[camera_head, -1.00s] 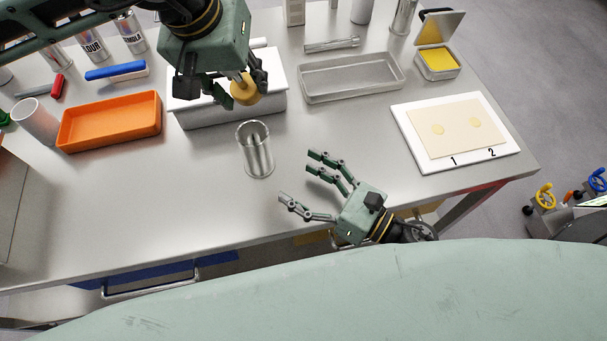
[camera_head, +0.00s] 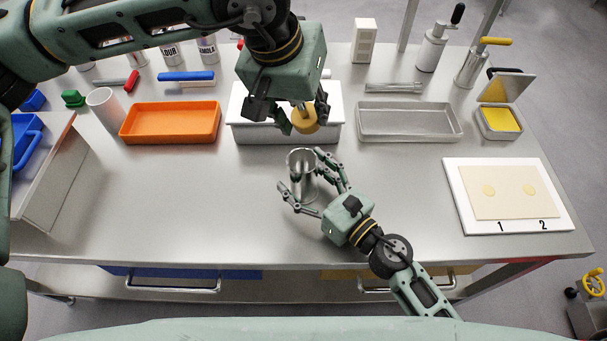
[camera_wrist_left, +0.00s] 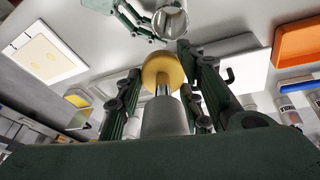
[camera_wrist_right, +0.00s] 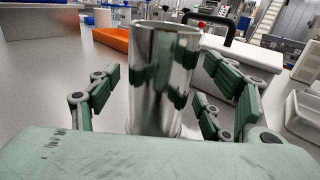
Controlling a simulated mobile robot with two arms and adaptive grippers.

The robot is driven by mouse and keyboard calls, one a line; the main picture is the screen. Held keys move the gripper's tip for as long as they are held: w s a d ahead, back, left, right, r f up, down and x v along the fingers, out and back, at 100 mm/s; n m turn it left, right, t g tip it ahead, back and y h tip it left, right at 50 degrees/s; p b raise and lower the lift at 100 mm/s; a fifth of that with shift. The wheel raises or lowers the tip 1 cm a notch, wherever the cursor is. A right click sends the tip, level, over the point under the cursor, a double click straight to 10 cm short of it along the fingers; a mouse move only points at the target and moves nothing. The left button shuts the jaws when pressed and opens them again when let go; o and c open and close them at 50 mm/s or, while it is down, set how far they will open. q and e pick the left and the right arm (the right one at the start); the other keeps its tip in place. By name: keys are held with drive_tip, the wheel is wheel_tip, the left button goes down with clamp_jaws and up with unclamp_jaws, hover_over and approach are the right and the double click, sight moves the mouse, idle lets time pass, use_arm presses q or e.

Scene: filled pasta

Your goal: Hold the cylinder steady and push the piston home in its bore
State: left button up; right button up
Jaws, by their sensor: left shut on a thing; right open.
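The metal cylinder (camera_head: 302,186) stands upright on the steel table, its open bore facing up. My right gripper (camera_head: 315,172) is open, with its fingers on both sides of the cylinder; in the right wrist view the shiny cylinder (camera_wrist_right: 158,85) stands between the spread fingers, apparently not clamped. My left gripper (camera_head: 304,121) is shut on the piston (camera_head: 304,122), which has a yellow disc end and a metal part. It holds the piston above and behind the cylinder. The left wrist view shows the piston (camera_wrist_left: 163,72) between the fingers, with the cylinder mouth (camera_wrist_left: 170,22) beyond it.
A white box (camera_head: 240,132) stands just behind the cylinder. An orange tray (camera_head: 170,138) is at the left and a grey metal tray (camera_head: 410,133) at the right. A white board (camera_head: 460,205) with a dough sheet lies at the far right. The table front is clear.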

drive_tip(key=shift+w+a, duration=0.1)
drive_tip(key=shift+c, duration=0.5)
drive_tip(key=c, duration=1.5)
use_arm(q)
drive_tip(key=shift+w+f+g+y, duration=0.25)
drive_tip(key=shift+f+g+y, duration=0.45)
drive_tip(key=shift+f+g, duration=0.15)
drive_tip(key=shift+f+n+g+y, duration=0.3)
drive_tip(key=shift+f+g+y, duration=0.1)
drive_tip(key=shift+g, duration=0.15)
drive_tip(key=shift+s, duration=0.15)
